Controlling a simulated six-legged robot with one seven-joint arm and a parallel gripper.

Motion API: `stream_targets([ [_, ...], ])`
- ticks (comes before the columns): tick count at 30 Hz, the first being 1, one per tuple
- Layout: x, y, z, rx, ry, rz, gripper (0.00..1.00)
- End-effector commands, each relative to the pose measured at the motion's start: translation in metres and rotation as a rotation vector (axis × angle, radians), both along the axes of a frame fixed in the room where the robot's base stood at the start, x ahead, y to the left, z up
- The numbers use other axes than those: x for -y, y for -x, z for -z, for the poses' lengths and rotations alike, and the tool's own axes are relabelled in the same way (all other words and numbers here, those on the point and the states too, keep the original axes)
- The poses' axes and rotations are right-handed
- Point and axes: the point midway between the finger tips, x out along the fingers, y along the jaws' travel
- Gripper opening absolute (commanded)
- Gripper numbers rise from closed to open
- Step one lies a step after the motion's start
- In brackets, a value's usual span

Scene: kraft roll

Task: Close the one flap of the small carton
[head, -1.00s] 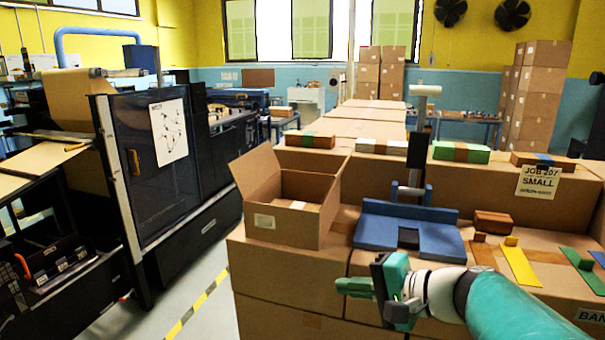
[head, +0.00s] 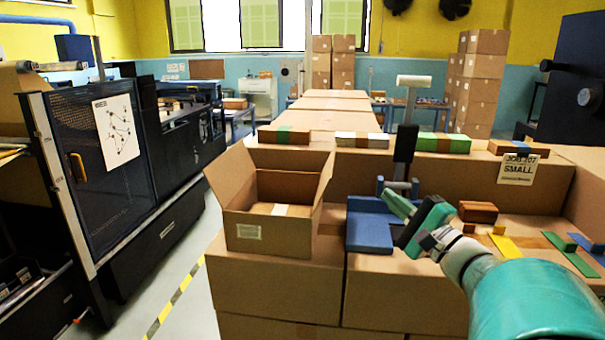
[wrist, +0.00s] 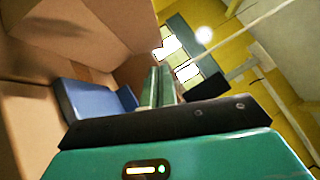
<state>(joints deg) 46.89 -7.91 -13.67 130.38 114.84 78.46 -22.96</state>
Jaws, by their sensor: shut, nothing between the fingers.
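The small carton (head: 272,231) stands open at the top on a larger box, left of my arm. Its left flap (head: 230,177) is raised and leans outward to the left. A panel on its right side also rises above the back wall; I cannot tell whether it is wall or flap. My gripper (head: 392,197) is shut and empty, right of the carton and apart from it, with fingers pointing up and left in front of the blue stand. The fingers also show in the wrist view (wrist: 158,88), pressed together with nothing held.
The blue stand (head: 368,233) with a dark upright post (head: 405,143) is close behind my gripper. A brown block (head: 478,211) and coloured strips lie right. Flat packs line the ledge behind. A dark machine (head: 105,165) stands left across a floor aisle.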

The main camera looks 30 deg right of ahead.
Motion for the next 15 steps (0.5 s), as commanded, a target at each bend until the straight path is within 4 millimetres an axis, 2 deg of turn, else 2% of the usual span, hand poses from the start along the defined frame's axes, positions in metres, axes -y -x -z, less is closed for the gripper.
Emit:
stream_targets([
  [5, 0.0, -0.018, -0.005, -0.001, 0.0, 0.0, 0.0],
  [15, -0.006, -0.084, -0.023, -0.002, 0.001, -0.004, 0.0],
])
